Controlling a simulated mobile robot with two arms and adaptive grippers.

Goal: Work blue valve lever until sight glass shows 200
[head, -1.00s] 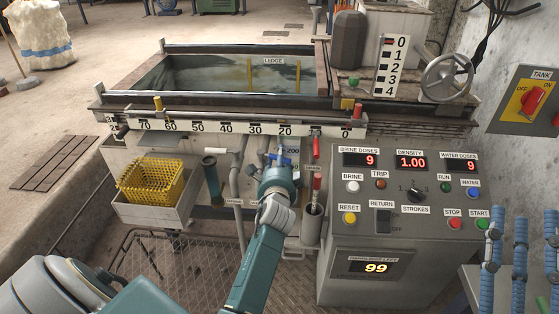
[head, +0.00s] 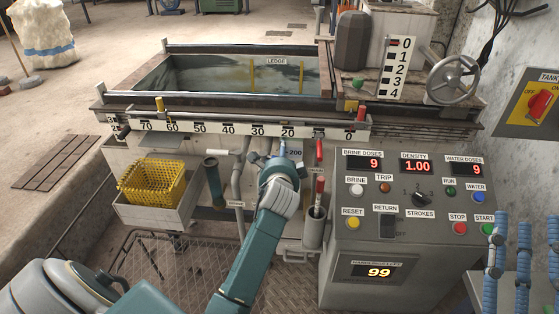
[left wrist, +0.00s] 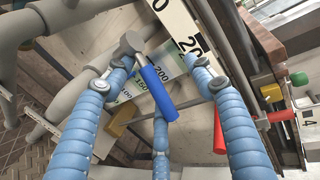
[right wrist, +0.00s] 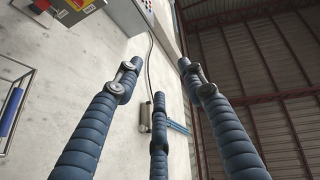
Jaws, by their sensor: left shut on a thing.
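The blue valve lever (left wrist: 158,94) shows in the left wrist view, slanting between my left gripper's fingers, its grey pivot at the upper left. My left gripper (left wrist: 160,78) is shut on it. In the head view my left gripper (head: 281,152) is at the front of the tank, and its wrist hides most of the lever. The sight glass scale (left wrist: 150,82) beside the lever shows marks including 150 and 200; I cannot tell its level. Its 200 mark also shows in the head view (head: 294,152). My right gripper (right wrist: 155,90) is open and empty, away from the valve.
Red-handled levers (head: 319,152) stand just right of my left gripper. The control panel (head: 350,240) is further right, showing brine doses 9, density 1.00 and water doses 9. A yellow basket (head: 158,182) sits at the left. The numbered rail (head: 215,128) runs above the valve.

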